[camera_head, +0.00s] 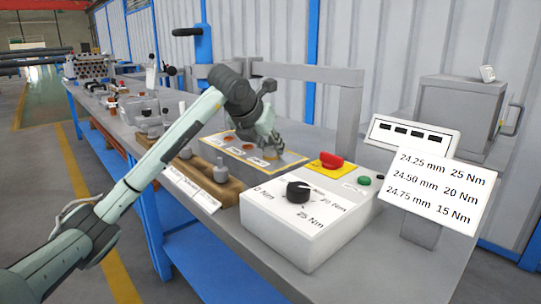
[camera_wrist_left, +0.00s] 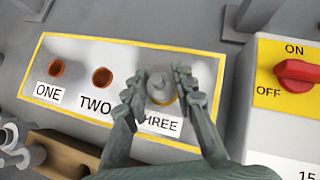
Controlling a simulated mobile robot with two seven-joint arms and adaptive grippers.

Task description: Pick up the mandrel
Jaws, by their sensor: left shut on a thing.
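The positions ONE (camera_wrist_left: 56,67) and TWO (camera_wrist_left: 102,77) show orange-brown open holes. My right gripper is not in view.
A wooden rack (camera_head: 205,181) with grey knobbed pieces (camera_head: 221,172) stands in front of the panel. A white control box (camera_head: 305,225) with a black dial and red switch (camera_head: 331,160) is at right. A torque sign (camera_head: 437,188) stands beyond. Fixtures crowd the bench at left.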

